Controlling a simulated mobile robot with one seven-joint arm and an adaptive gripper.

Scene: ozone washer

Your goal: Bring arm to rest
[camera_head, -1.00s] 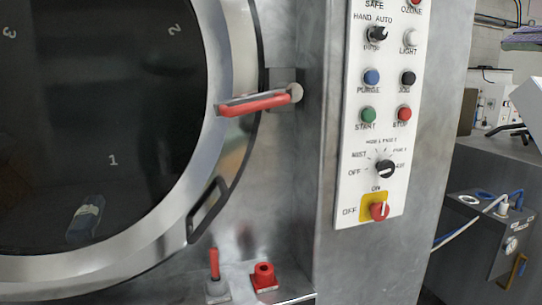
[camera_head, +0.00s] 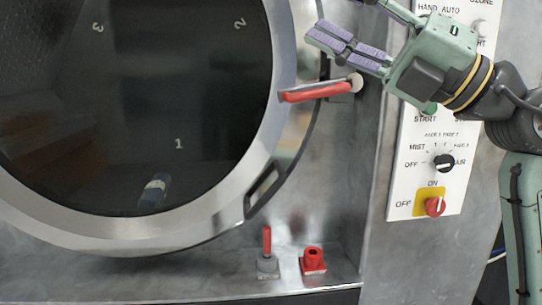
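My arm comes in from the right side. My gripper (camera_head: 338,20) is in front of the washer at the top right, with its fingers pointing left. One finger with purple pads shows just above the red-gripped door handle (camera_head: 318,91). The other finger is partly cut off by the top edge, with a gap between them. The gripper is open, and I see nothing held. I cannot tell whether the lower finger touches the handle. My arm covers part of the white control panel (camera_head: 418,178).
The round washer door (camera_head: 285,140) has a dark window with a small blue-and-white object (camera_head: 154,191) behind it. A red-topped lever (camera_head: 267,245) and a red fitting (camera_head: 313,261) stand on the ledge below. The yellow-backed red switch (camera_head: 434,206) is low on the panel.

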